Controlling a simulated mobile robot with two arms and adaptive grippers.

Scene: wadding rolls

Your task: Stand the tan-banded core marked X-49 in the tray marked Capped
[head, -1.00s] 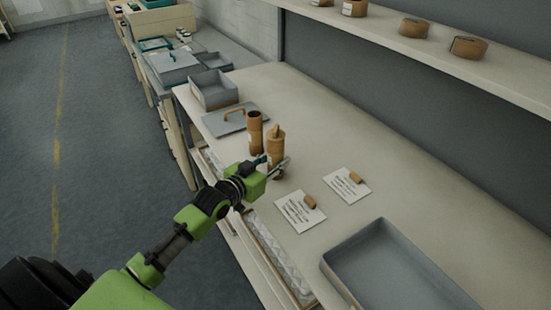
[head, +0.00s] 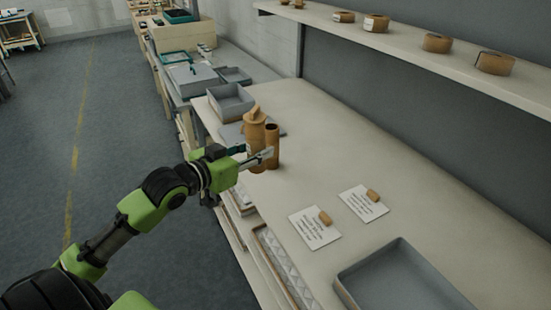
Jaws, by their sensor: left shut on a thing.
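My left gripper (head: 262,157) is shut around a tan core (head: 254,133) with a knobbed cap on top. The core is roughly upright; I cannot tell whether its base clears the bench. A second, open-topped tan core (head: 272,135) stands just right of it, very near or touching the fingers. No X-49 mark can be read on either. One grey tray (head: 344,289) lies at the front right, empty in its visible part, and another grey tray (head: 231,112) is at the far left end. No Capped marking is readable on either. My right gripper is out of view.
Two printed cards (head: 306,232) (head: 355,204) with small tan pieces lie mid-bench. A flat grey panel (head: 231,132) is partly hidden behind the cores. Tan rolls (head: 437,43) sit on the shelf above. The bench's back middle is clear.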

